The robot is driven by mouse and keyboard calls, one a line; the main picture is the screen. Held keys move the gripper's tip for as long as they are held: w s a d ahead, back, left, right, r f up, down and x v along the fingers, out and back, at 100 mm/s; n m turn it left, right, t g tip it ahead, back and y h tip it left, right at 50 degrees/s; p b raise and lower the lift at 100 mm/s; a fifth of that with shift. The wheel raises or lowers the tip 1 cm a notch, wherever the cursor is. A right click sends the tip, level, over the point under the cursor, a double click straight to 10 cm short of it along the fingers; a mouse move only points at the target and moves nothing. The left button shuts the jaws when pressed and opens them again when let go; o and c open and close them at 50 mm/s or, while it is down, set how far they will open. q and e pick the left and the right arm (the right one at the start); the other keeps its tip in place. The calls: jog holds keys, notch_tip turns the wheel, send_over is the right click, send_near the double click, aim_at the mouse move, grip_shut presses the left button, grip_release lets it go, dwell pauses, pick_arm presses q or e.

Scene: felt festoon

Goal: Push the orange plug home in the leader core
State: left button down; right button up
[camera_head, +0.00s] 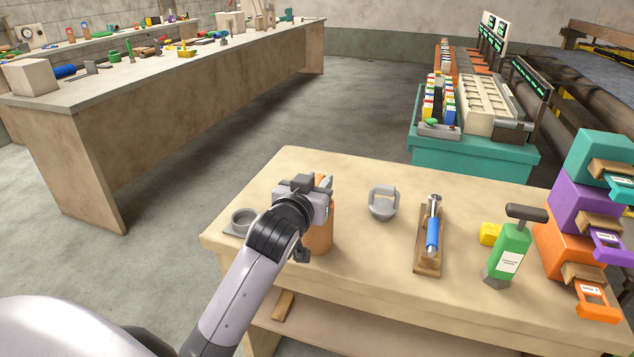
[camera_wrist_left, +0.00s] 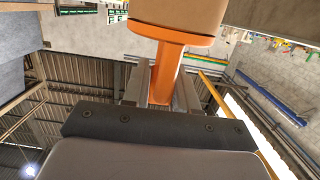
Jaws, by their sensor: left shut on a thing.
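My left gripper (camera_head: 324,187) is at the upper end of a brown cylinder, likely the leader core (camera_head: 319,238), near the left end of the wooden table. In the left wrist view my left gripper (camera_wrist_left: 160,88) is shut on the stem of the orange plug (camera_wrist_left: 166,68). The plug's wider orange flange lies against the end of the tan core (camera_wrist_left: 178,12); whether a small gap is left there I cannot tell. My right gripper is not in view.
On the wooden table (camera_head: 370,270), a grey ring-shaped holder (camera_head: 243,218) lies left of the core. To the right are a grey handled weight (camera_head: 383,203), a blue tool on a wooden stand (camera_head: 433,235), a green bottle-like tool (camera_head: 510,250) and stacked coloured dispensers (camera_head: 570,210).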

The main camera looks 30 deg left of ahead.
pick_arm(q)
jog(key=c, duration=0.8)
grip_release()
jog(key=shift+f, duration=0.2)
jog(key=v, duration=0.7)
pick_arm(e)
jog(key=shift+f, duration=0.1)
pick_arm(q)
jog(key=shift+r, duration=0.1)
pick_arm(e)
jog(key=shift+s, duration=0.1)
